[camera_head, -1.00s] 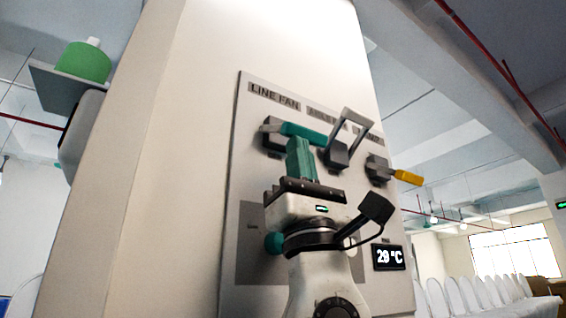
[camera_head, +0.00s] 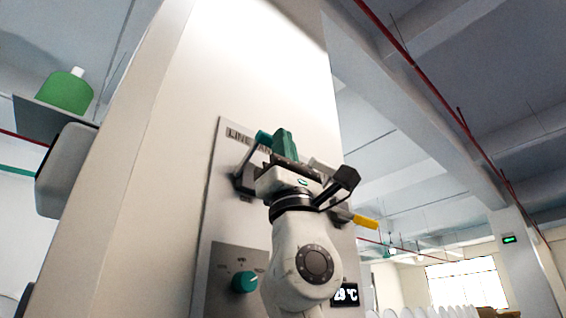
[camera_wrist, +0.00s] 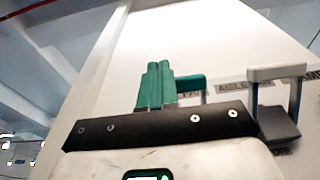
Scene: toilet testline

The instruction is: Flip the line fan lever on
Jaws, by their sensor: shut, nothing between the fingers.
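The line fan lever has a teal handle (camera_head: 263,138) and a grey base (camera_head: 243,183) on the wall panel. Its arm now slants upward from the base, with the handle near the LINE FAN label. In the wrist view the teal handle (camera_wrist: 190,83) shows just right of my fingers, partly hidden behind them. My gripper (camera_head: 284,143) has green fingers, shut and empty, pointing up beside the handle. It also shows in the wrist view (camera_wrist: 155,85). I cannot tell whether the fingers touch the handle. My wrist hides part of the panel.
A middle lever with a grey handle (camera_wrist: 278,72) stands raised to the right. A yellow-handled lever (camera_head: 364,221) sticks out farther right. A teal knob (camera_head: 244,282) and a temperature display (camera_head: 345,294) are lower. A shelf with a green bottle (camera_head: 66,92) is at left.

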